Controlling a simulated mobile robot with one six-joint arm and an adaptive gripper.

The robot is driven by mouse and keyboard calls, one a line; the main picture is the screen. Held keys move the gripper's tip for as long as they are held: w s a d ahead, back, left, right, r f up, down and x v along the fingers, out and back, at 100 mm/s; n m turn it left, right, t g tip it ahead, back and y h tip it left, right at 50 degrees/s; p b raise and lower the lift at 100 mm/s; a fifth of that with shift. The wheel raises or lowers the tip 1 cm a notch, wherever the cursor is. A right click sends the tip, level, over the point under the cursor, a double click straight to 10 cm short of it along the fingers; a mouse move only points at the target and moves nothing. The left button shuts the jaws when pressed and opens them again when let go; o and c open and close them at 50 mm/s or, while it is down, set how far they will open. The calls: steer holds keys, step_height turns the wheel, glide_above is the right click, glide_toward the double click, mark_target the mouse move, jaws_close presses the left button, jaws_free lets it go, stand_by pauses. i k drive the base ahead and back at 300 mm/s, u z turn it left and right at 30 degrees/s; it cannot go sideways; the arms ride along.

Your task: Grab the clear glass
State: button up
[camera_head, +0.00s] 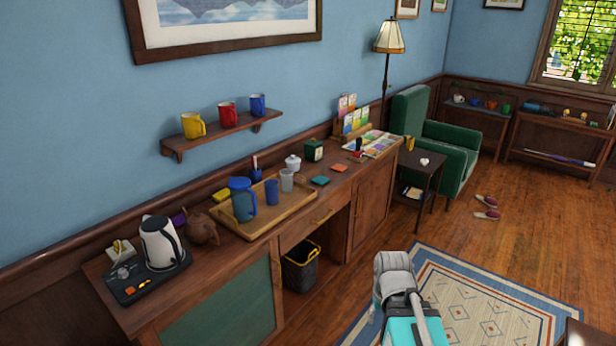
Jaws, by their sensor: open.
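A small pale, see-through glass (287,180) stands upright on a wooden tray (248,230) on the long wooden sideboard. It is near the tray's far right end. A blue cup (271,193) stands just to its left, and a larger blue pitcher (243,200) stands further left on the same tray. Part of my arm, grey and teal, shows at the bottom right of centre, over the floor and rug and well away from the glass. My gripper cannot be made out in this view.
Left of the tray are a brown teapot (202,228) and a kettle (161,242). Coasters (320,181) and a white lidded pot (293,163) are near the glass. A wall shelf (224,135) with mugs hangs above. A bin (301,267) sits below. Floor in front is open.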

mark_target(287, 182)
steer(key=u, duration=0.05)
steer(key=i, duration=1.25)
steer(key=u, duration=0.55)
